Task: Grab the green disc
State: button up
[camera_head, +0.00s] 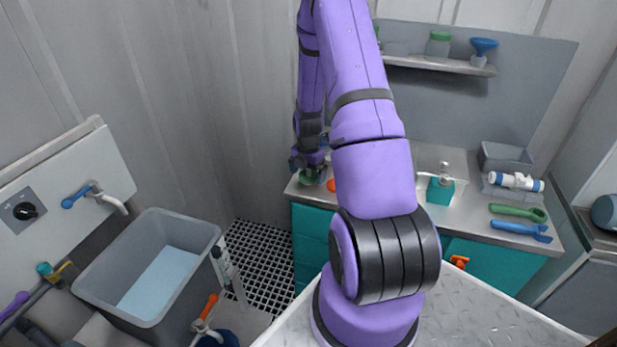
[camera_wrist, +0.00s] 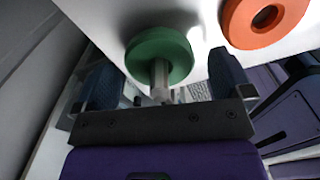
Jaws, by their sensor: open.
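The green disc (camera_wrist: 160,53) is a thick round ring in the wrist view, with a pale metal stem in front of its middle. It lies ahead of my gripper (camera_wrist: 162,82), roughly between the two dark fingers. The fingers are spread apart, and I see no clear contact with the disc. In the head view, the green disc (camera_head: 309,177) shows small at the left end of the counter. My gripper (camera_head: 308,164) is right over it there, partly hiding it.
An orange ring (camera_wrist: 264,22) lies right of the green disc, close to my right finger. A grey basin (camera_head: 150,262) stands at left.

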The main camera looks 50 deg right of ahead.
jog(key=shift+f, duration=0.1)
jog(key=c, duration=1.1)
jog(key=shift+o, duration=0.2)
